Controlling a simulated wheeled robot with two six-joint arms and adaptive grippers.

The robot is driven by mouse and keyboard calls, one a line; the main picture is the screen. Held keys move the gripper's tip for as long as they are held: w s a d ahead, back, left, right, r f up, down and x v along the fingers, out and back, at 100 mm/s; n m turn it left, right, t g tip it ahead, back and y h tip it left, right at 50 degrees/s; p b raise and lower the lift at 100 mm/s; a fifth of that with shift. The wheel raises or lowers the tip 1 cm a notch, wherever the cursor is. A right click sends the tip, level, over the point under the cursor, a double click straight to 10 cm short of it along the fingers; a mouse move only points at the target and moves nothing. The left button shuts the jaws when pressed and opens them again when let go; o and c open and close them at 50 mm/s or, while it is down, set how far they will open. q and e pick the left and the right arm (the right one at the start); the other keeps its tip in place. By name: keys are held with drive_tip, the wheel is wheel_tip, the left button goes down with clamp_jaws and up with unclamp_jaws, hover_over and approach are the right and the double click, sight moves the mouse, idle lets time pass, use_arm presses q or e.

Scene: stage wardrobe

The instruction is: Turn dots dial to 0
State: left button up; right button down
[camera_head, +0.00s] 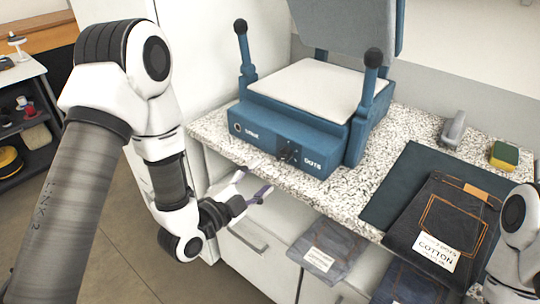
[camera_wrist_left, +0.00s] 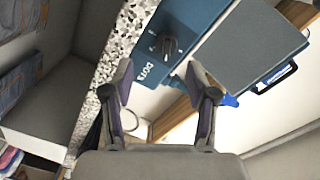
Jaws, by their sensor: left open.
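The blue press (camera_head: 300,130) stands on the speckled counter, its grey top plate level and another grey panel raised behind. The dots dial (camera_head: 289,152) is a dark knob on its front face, beside the "DOTS" label. My left gripper (camera_head: 262,182) is open and empty, just in front of and below the dial, not touching it. In the left wrist view the dial (camera_wrist_left: 167,45) lies beyond the open fingertips (camera_wrist_left: 160,72), nearly between them. Its scale marks and setting are too small to read. My right gripper is out of view; only part of that arm shows.
Folded dark jeans (camera_head: 450,225) with a cotton label lie on a dark mat (camera_head: 397,182) at the counter's right. A yellow-green sponge (camera_head: 504,155) and a grey object (camera_head: 453,130) sit behind. More folded jeans (camera_head: 328,247) lie below the counter. A shelf (camera_head: 40,110) stands far left.

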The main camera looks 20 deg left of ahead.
sight(282, 158)
use_arm(q)
drive_tip(key=x, duration=0.2)
drive_tip(key=r+x, duration=0.1)
drive_tip(key=x, duration=0.2)
drive_tip(key=p+x, duration=0.1)
drive_tip(key=x, duration=0.2)
drive_tip(key=shift+s+d+r, duration=0.15)
drive_tip(key=shift+d, duration=0.15)
clamp_jaws()
